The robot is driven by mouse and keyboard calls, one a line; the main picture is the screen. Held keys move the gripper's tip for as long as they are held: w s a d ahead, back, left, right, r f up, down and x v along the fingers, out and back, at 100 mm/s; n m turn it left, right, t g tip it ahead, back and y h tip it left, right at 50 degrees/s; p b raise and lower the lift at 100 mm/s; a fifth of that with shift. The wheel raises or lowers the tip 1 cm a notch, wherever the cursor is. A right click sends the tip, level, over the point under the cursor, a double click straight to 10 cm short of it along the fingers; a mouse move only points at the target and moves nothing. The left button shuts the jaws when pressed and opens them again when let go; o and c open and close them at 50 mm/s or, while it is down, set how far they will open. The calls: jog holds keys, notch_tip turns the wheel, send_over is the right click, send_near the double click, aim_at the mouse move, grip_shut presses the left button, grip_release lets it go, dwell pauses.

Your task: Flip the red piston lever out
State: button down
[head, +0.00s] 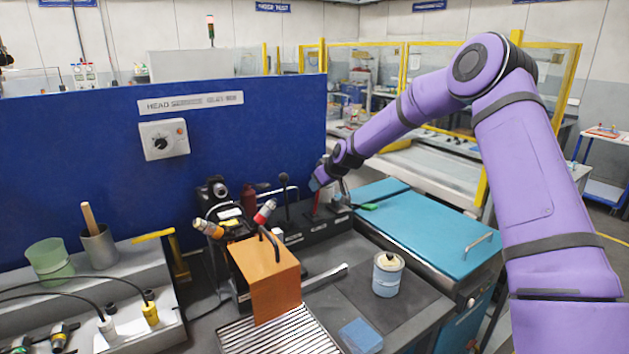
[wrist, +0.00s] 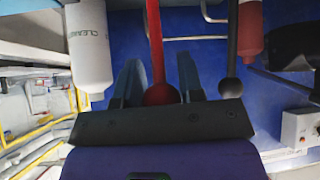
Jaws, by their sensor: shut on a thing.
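The red piston lever (wrist: 155,40) shows in the wrist view as a red rod with a red ball knob. Its knob lies between the two fingers of my gripper (wrist: 162,78), which is shut on it. In the head view my gripper (head: 319,187) is at the lever row by the blue panel, reaching in from the right. The lever is mostly hidden there by the gripper, with a bit of red just below it. Its exact tilt is hard to tell.
A black ball-topped lever (wrist: 232,50) stands close beside the red one; it shows in the head view too (head: 284,191). A red bottle (wrist: 251,28) and a white bottle (wrist: 90,45) are near. A teal cover (head: 425,230) and a can (head: 388,276) lie to the right.

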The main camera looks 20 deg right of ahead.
aim_at(317, 194)
jog(key=s+t, duration=0.1)
jog(key=s+f+t, duration=0.1)
jog(key=s+d+y, duration=0.1)
jog(key=shift+s+d+f+t, duration=0.1)
jog(key=shift+s+f+t, duration=0.2)
jog(key=shift+t, duration=0.1)
jog(key=shift+s+d+f, duration=0.2)
jog(key=shift+s+f, duration=0.35)
jog(key=shift+s, duration=0.25)
jog(key=c, duration=0.8)
grip_release()
jog(key=v, duration=1.1)
jog(key=shift+f, duration=0.2)
